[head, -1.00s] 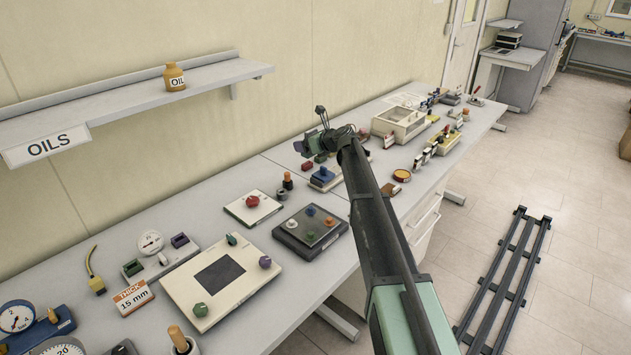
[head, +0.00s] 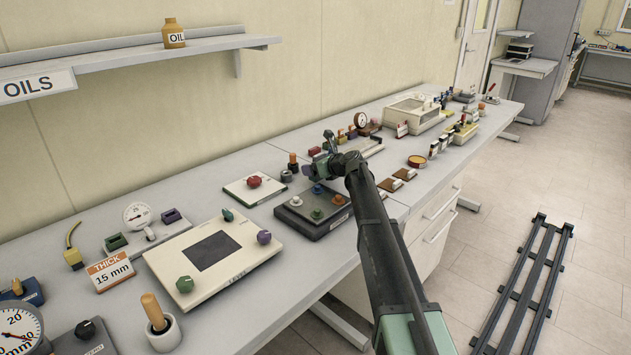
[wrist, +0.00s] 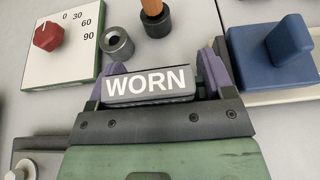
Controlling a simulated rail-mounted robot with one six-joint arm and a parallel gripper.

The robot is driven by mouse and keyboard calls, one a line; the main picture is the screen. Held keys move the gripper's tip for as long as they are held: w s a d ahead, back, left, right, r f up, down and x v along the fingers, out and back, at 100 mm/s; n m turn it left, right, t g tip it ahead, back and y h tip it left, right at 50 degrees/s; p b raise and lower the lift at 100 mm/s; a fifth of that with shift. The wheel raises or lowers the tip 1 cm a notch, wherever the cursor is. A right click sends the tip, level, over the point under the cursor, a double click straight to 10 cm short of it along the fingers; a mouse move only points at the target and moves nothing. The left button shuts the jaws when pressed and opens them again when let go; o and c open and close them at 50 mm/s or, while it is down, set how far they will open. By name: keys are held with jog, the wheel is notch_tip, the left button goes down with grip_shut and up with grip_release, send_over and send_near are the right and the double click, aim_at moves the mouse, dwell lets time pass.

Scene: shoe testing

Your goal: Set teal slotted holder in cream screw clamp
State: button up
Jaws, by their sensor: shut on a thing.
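My gripper (wrist: 150,88) has purple fingers and is shut on a dark grey block with a white WORN label (wrist: 147,85), which lies between the fingertips. In the head view my gripper (head: 312,168) is over the bench, just behind the dark knob board. I cannot make out a teal slotted holder for certain; a dark green slotted block (head: 116,243) sits beside the dial gauge at the left. I cannot pick out the cream screw clamp. A blue block (wrist: 288,40) on a cream base (wrist: 275,97) is right of my gripper in the wrist view.
A white panel with a red knob (wrist: 48,37), a grey ring (wrist: 117,42) and an orange-handled tool (wrist: 152,10) stand beyond my gripper. The dark knob board (head: 313,221) and cream screen panel (head: 213,270) are nearer. A wall shelf (head: 130,52) is at upper left.

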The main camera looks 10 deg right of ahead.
notch_tip(320, 180, down, 2)
jog(key=shift+f+b, duration=0.25)
jog(key=shift+b, duration=0.15)
jog(key=shift+r+p, duration=0.3)
jog(key=shift+r, duration=0.05)
jog(key=shift+f, duration=0.25)
jog(key=o, duration=0.9)
jog(key=shift+r, duration=0.1)
jog(key=shift+r, duration=0.25)
jog(key=p+v, duration=0.4)
jog(key=v, duration=0.7)
jog(key=shift+s, duration=0.1)
jog(key=shift+s+d+p, duration=0.3)
jog(key=c, duration=0.5)
